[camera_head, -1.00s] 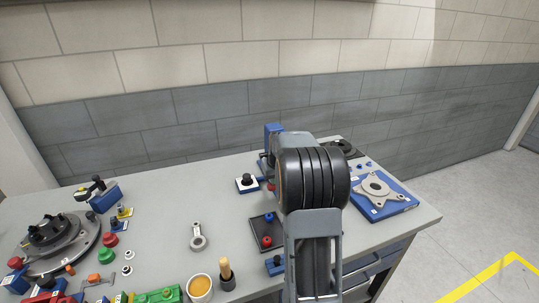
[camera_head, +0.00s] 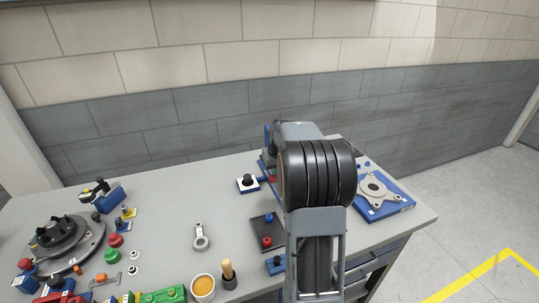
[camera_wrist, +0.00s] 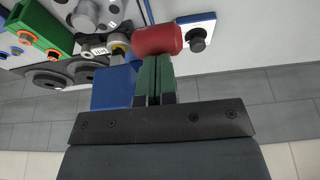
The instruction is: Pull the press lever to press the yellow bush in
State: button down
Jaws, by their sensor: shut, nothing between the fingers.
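The press shows in the wrist view as a blue body (camera_wrist: 113,88) with grey metal parts. A red cylindrical grip (camera_wrist: 157,39), which looks like the press lever's handle, lies across the tips of my gripper. My gripper (camera_wrist: 157,57) has its green fingers shut together with nothing between them; I cannot tell whether they touch the red grip. A small yellow ring (camera_wrist: 118,48), possibly the bush, shows partly beside the grip. In the head view the blue press (camera_head: 268,134) stands at the back of the bench, mostly hidden by my arm, which also hides my gripper.
A white-and-blue block with a black knob (camera_head: 248,183) stands left of the press. A dark tray (camera_head: 262,222) lies in front. A blue plate with a grey flange (camera_head: 400,205) is at right.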

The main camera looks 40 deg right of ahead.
notch_tip(320, 180, up, 10)
jog(key=w+p, duration=0.1)
jog(key=p, duration=0.7)
jog(key=shift+d+r, duration=0.15)
jog(key=shift+r, duration=0.1)
jog(key=shift+w, duration=0.1)
